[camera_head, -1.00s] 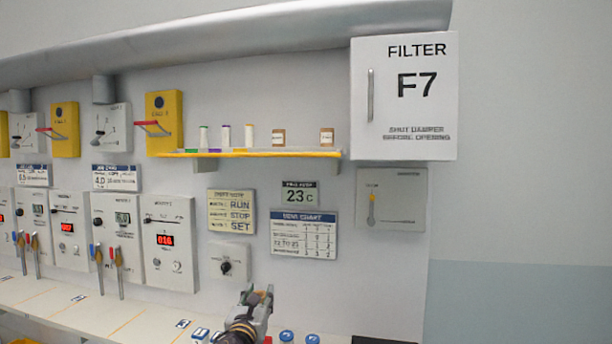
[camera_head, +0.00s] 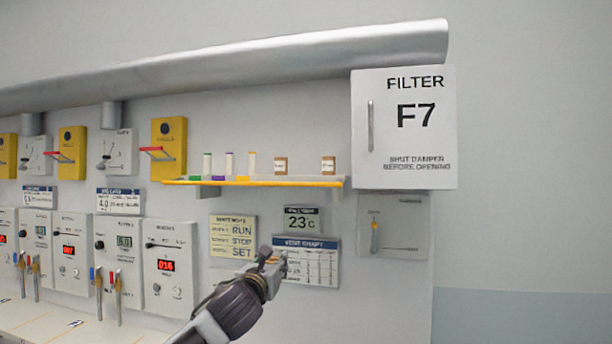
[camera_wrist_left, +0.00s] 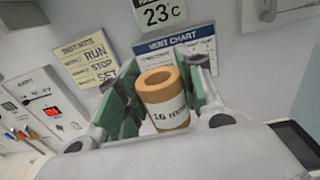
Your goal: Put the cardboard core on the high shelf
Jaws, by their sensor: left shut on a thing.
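The cardboard core (camera_wrist_left: 163,97) is a short brown tube with a white "16 mm" label. It stands between the green-padded fingers of my left gripper (camera_wrist_left: 158,100), which is shut on it. In the head view my left gripper (camera_head: 272,262) is in front of the vent chart, below the high shelf; the core is mostly hidden there. The high shelf (camera_head: 262,182) is a narrow board with a yellow front edge on the wall. My right gripper is not in view.
Several thread spools, one of them purple-based (camera_head: 229,166), and two brown jars (camera_head: 281,166) stand on the shelf. A white filter cabinet (camera_head: 404,130) is right of it. A yellow switch box (camera_head: 168,148) is at its left end. A gap lies between the jars.

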